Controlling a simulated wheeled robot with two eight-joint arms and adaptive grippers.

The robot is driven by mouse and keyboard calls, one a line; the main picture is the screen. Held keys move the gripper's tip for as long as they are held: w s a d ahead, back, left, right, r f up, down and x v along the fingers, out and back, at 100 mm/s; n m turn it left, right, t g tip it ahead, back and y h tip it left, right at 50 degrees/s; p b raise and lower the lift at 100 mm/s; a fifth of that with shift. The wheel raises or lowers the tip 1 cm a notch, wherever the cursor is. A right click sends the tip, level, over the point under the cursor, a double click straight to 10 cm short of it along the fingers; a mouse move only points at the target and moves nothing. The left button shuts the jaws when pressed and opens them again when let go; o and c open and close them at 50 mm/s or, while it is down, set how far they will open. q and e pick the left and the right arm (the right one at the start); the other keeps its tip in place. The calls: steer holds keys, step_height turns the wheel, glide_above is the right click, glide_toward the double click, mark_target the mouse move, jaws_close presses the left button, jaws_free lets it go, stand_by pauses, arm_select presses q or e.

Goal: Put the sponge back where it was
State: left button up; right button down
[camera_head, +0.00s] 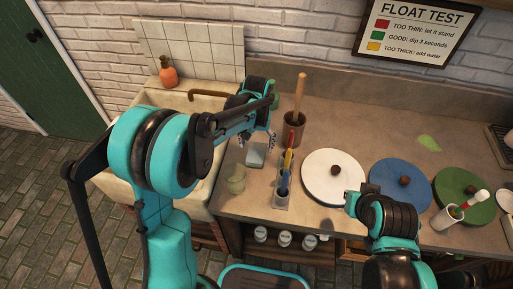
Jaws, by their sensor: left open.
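A small pale grey block (255,156), which looks like the sponge, lies on the counter just right of the sink. My left gripper (258,139) is open, with its fingers pointing down just above and behind this block. I cannot tell whether the fingers touch it. The left arm covers part of the sink (220,178). My right arm comes in from the bottom right and ends beside the white round lid or plate (325,168); its fingers cannot be made out.
A greenish glass (236,181) stands in front of the block. A slim rack with coloured handles (283,185) and a brown pot (295,125) with a wooden stick stand to its right. Blue (400,170) and green (460,185) discs fill the right. A green patch (429,143) lies behind them.

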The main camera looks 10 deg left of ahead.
mark_target(257, 152)
arm_select(q)
step_height(257, 152, up, 7)
steer(key=p, duration=0.2)
steer(key=shift+r, duration=0.2)
arm_select(e)
step_height(257, 152, up, 2)
steer(key=shift+r, duration=0.25)
